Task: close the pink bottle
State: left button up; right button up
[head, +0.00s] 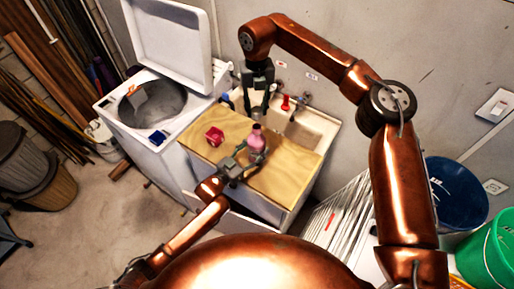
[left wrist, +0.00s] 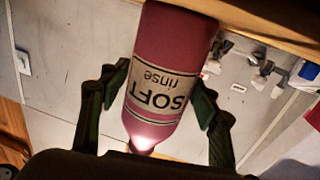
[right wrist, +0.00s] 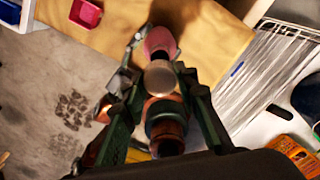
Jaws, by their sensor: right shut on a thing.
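The pink bottle (head: 257,143) stands on the wooden board near its middle. In the left wrist view its "SOFT rinse" label (left wrist: 160,88) shows upside down. My left gripper (head: 241,162) has its fingers on both sides of the bottle, seeming to touch it. My right gripper (head: 257,112) is above the bottle, pointing down. In the right wrist view it is shut on a pale round cap (right wrist: 160,77), with the pink bottle (right wrist: 160,42) just beyond it. I cannot tell whether the cap touches the bottle's neck.
A red box (head: 214,136) lies on the board (head: 290,170), left of the bottle. A sink (head: 308,128) with a red item (head: 285,103) is behind. An open washer (head: 160,100) stands left, a drying rack (head: 335,215) and buckets right. The board's right part is clear.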

aim_at(257, 126)
pick_arm(q)
jog(key=c, duration=1.3)
jog(key=shift+c, duration=0.2)
pick_arm(e)
jog(key=shift+f, duration=2.5)
jog(key=shift+f, duration=0.9)
jog(key=shift+f, duration=0.55)
